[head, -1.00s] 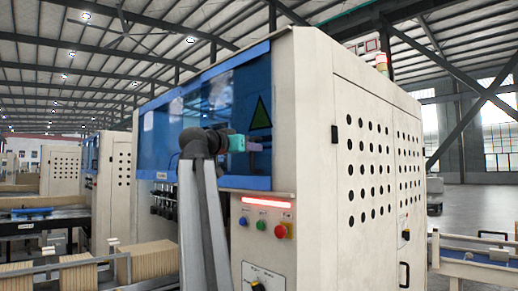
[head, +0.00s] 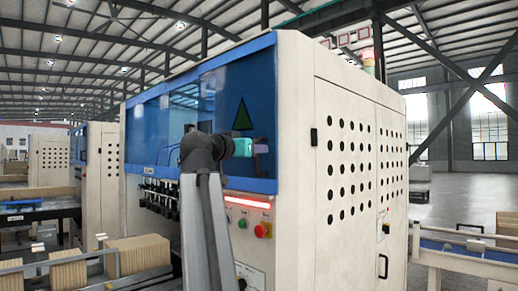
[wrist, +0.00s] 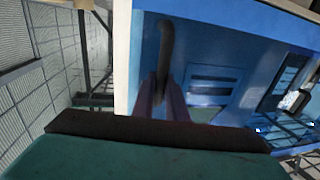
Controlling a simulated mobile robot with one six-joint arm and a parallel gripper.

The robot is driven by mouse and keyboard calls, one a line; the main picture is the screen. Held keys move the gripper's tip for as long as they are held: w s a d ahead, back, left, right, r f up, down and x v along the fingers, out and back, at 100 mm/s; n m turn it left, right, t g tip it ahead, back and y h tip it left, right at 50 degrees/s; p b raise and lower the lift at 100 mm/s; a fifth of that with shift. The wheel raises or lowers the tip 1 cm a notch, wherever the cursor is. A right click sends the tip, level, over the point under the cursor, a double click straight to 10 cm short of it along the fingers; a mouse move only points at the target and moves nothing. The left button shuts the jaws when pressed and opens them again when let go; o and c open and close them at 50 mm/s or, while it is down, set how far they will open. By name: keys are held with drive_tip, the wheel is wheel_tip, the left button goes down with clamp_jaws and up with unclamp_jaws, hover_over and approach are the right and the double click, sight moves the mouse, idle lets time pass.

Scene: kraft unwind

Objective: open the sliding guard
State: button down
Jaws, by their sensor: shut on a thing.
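The sliding guard (head: 151,134) is a see-through blue panel with a bright blue frame on the front of a cream machine. Its right edge lies at the machine's front corner. In the head view my gripper (head: 263,146) is at the guard's right end, beside a dark triangle mark. In the wrist view my gripper (wrist: 162,100) has its fingers shut on a dark upright handle (wrist: 166,45) standing against the blue guard (wrist: 225,52). The lower part of the handle is hidden between the fingers.
Below the guard are a lit red strip (head: 247,200) and push buttons (head: 262,230), close to my arm. The cream side cabinet (head: 350,160) has rows of holes. Conveyors with stacked brown sheets (head: 140,255) stand at the left, another conveyor (head: 465,250) at the right.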

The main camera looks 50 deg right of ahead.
drive_tip(key=shift+f, duration=0.15)
drive_tip(key=c, duration=1.8)
unclamp_jaws()
drive_tip(key=shift+w, duration=0.1)
drive_tip(key=shift+o, duration=0.2)
drive_tip(key=shift+a, duration=0.15)
